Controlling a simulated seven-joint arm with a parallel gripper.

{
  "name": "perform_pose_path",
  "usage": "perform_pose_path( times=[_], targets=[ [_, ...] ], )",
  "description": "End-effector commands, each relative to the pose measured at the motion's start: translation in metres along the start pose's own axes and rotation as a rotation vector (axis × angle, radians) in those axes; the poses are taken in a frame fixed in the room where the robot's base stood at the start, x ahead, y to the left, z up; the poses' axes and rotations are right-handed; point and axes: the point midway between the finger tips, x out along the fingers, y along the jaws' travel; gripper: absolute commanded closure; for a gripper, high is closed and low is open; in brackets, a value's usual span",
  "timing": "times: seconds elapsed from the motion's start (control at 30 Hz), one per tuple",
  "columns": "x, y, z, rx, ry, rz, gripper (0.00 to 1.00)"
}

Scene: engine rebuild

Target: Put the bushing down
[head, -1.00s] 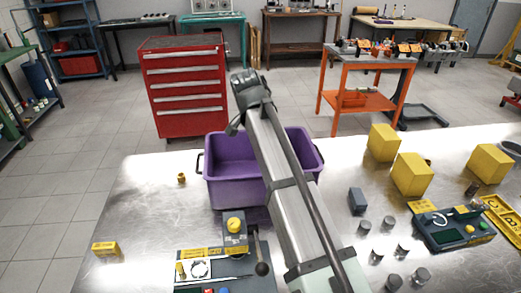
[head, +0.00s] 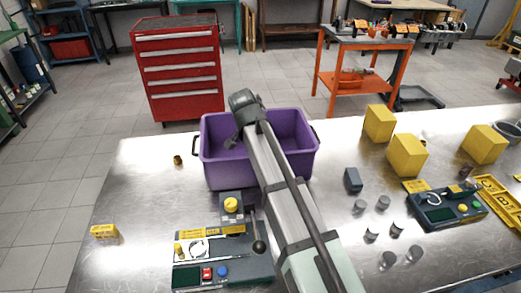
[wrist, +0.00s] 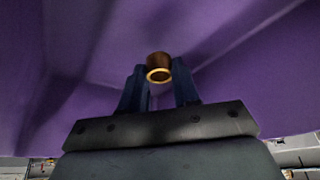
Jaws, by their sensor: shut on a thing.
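The bushing (wrist: 158,62) is a small brass-coloured ring in the wrist view. My gripper (wrist: 159,78) is shut on it, with the bushing at the tips of the two dark blue fingers. Purple walls of the bin (wrist: 215,45) fill the wrist view behind it. In the head view my arm reaches over the purple bin (head: 222,163), and the gripper and held bushing are hidden there. I cannot tell whether the bushing touches the bin.
A small brass piece (head: 178,160) stands left of the bin. A control box (head: 222,262) with a lever is in front. Yellow blocks (head: 407,156), metal cylinders and another device (head: 445,207) are on the right. The table's left part is mostly clear.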

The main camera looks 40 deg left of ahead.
Motion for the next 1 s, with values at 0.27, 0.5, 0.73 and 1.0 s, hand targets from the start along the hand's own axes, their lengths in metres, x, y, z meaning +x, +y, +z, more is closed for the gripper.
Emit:
perform_pose_path(
  times=[0.27,0.5,0.73,1.0],
  targets=[
    [0.024,0.000,0.010,0.000,0.000,0.001,1.00],
    [0.024,0.000,0.010,0.000,0.000,0.000,1.00],
    [0.026,0.000,0.011,0.000,0.000,0.000,0.58],
    [0.026,0.000,0.011,0.000,0.000,0.000,0.44]
  ],
)
